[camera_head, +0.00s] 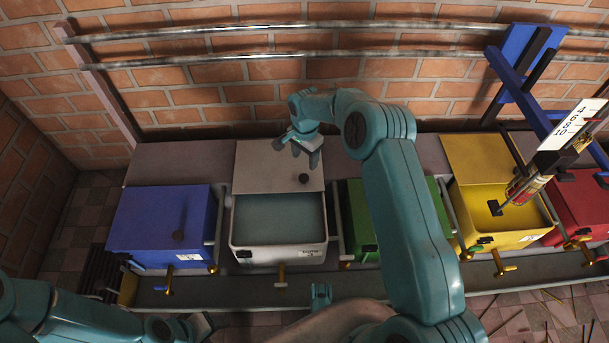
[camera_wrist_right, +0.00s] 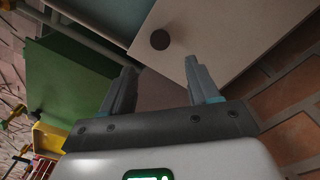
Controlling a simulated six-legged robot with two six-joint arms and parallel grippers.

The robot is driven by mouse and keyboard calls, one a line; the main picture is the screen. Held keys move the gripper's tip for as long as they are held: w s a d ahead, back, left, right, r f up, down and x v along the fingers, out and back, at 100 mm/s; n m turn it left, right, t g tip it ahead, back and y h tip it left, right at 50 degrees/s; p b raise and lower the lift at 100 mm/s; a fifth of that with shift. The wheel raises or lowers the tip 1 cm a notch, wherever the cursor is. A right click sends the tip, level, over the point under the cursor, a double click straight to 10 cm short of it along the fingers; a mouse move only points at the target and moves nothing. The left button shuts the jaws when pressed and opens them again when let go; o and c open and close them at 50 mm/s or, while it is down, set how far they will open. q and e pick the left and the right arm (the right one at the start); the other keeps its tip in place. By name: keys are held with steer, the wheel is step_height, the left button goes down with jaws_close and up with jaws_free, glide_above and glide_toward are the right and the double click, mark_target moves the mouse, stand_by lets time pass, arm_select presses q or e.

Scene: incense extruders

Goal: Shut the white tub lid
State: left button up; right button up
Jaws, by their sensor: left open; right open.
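The white tub (camera_head: 278,252) stands between the blue and green tubs, with its pale blue-grey inside showing. Its pale lid (camera_head: 262,165) lies behind the opening, leaving the front part uncovered. A dark round knob (camera_head: 304,178) sits near the lid's front right corner. The lid (camera_wrist_right: 225,35) and knob (camera_wrist_right: 160,39) also show in the right wrist view. My right gripper (camera_head: 297,154) is open and empty over the lid, behind the knob. Its two fingers (camera_wrist_right: 160,88) are apart in the wrist view, with the knob beyond them. My left gripper (camera_head: 203,325) is low at the left, partly cut off.
A closed blue tub (camera_head: 150,225) is at the left. A green tub (camera_head: 355,215) is partly hidden by my right arm. A yellow tub (camera_head: 495,235) stands open, and a red tub (camera_head: 580,205) is at far right. Metal rails (camera_head: 300,55) run along the brick wall.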

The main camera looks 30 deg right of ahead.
mark_target(305, 176)
step_height(305, 176, down, 9)
steer(key=shift+r+b, duration=0.15)
steer(key=shift+b, duration=1)
jaws_close()
